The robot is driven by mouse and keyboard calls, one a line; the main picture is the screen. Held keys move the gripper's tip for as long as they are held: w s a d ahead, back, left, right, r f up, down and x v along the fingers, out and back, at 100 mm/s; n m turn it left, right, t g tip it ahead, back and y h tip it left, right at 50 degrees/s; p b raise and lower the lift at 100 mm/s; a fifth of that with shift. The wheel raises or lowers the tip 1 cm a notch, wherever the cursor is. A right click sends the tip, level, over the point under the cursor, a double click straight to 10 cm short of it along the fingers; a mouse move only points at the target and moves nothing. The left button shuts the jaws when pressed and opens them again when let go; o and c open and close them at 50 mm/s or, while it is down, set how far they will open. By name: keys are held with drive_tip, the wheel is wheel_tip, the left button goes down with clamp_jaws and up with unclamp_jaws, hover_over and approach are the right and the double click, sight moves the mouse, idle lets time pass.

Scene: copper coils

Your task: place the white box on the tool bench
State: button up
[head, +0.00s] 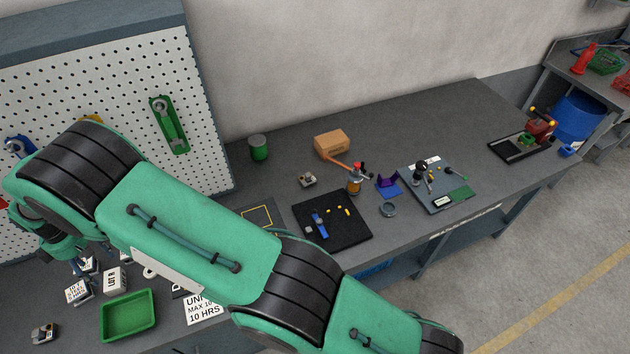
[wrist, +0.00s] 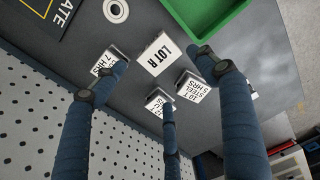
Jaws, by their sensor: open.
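Several small white boxes with printed labels stand on the grey tool bench (head: 400,115). The white box marked LOT R (wrist: 158,54) is in the middle of the wrist view, between and beyond my fingertips; I see no clear contact. My gripper (wrist: 166,80) is open with three blue fingers spread. In the head view my arm hides much of it.
A green tray (head: 128,316) lies near the boxes. A pegboard (head: 100,75) with hanging tools stands behind. A black mat (head: 332,222), a cardboard box (head: 331,143), a green can (head: 258,147) and an orange bottle (head: 354,182) are further right.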

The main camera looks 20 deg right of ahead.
drive_tip(key=w+d+r+m+t, duration=0.1)
drive_tip(key=w+d+r+m, duration=0.1)
drive_tip(key=d+r, duration=0.75)
drive_tip(key=w+d+r+m, duration=0.2)
drive_tip(key=w+d+r, duration=0.1)
drive_tip(key=d+r, duration=0.65)
drive_tip(key=s+d+r+m+t+y, duration=0.1)
drive_tip(key=s+d+r+m, duration=0.15)
drive_tip(key=d+r, duration=0.6)
drive_tip(key=s+d+r+m, duration=0.2)
drive_tip(key=s+d+r, duration=0.1)
drive_tip(key=d+r, duration=0.6)
drive_tip(key=s+d+r+m+t, duration=0.1)
drive_tip(key=s+d+r+m, duration=0.15)
drive_tip(key=s+d, duration=0.5)
drive_tip(key=s+d+r+m+t, duration=0.15)
drive_tip(key=s+d+r, duration=0.3)
drive_tip(key=d, duration=0.65)
drive_tip(key=s+d+f+m, duration=0.1)
drive_tip(key=s+d+m, duration=0.1)
drive_tip(key=s+d, duration=0.3)
drive_tip(key=s+d+f+m+t+h, duration=0.1)
drive_tip(key=s+d+m, duration=0.2)
drive_tip(key=s, duration=1)
drive_tip(key=d, duration=0.3)
drive_tip(key=shift+d+f, duration=0.2)
drive_tip(key=shift+f, duration=0.2)
